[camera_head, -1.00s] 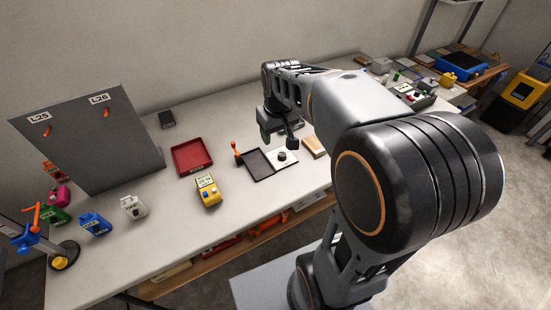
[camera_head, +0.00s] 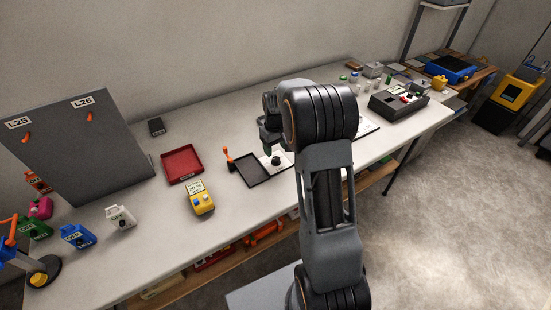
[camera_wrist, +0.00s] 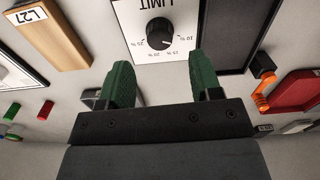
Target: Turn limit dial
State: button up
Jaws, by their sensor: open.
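The limit dial is a black round knob (camera_wrist: 159,31) on a white plate (camera_wrist: 125,17) printed "LIMIT" with percent marks around it. It shows upside down in the wrist view. In the head view the knob (camera_head: 276,160) sits on the bench, just below my gripper (camera_head: 268,145). In the wrist view my gripper (camera_wrist: 166,82) has its two green fingers spread apart with nothing between them. The knob lies ahead of the fingertips, roughly midway between them, and I see no contact.
A black tray (camera_head: 253,182) adjoins the plate, with an orange lever (camera_head: 228,158) at its corner. A red tray (camera_head: 167,173) and a yellow meter (camera_head: 205,207) stand to the left. A wooden block labelled L27 (camera_wrist: 68,45) lies beside the plate in the wrist view.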

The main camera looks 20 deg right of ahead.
aim_at(276, 158)
jog(key=shift+f, duration=2.75)
jog(key=c, duration=0.9)
